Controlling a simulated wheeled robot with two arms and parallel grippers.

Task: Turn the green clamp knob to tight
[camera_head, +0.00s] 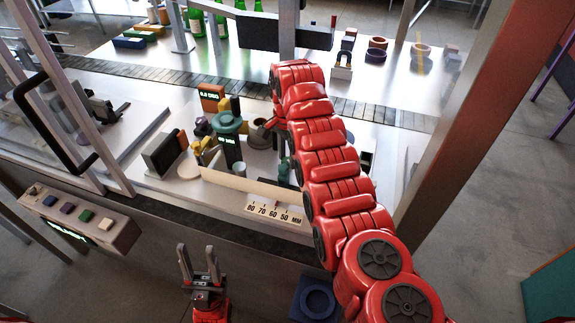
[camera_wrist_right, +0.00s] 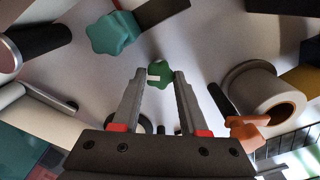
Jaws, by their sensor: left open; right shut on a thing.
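The green clamp knob (camera_wrist_right: 161,70) is a small lobed knob with a white mark on its left side, seen in the right wrist view. My right gripper (camera_wrist_right: 160,77) has its fingers on either side of the knob and is shut on it. In the head view the red right arm reaches over the bench, and I cannot make out the green knob or the gripper's tips there. My left gripper (camera_head: 197,256) is open and empty, pointing up in front of the bench, away from the machine.
A teal star knob (camera_wrist_right: 113,33), an orange knob (camera_wrist_right: 247,128) and a grey ring-shaped part (camera_wrist_right: 272,98) stand close around the right gripper. A millimetre scale (camera_head: 273,211) lies at the bench's front. A button box (camera_head: 82,219) is at the left.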

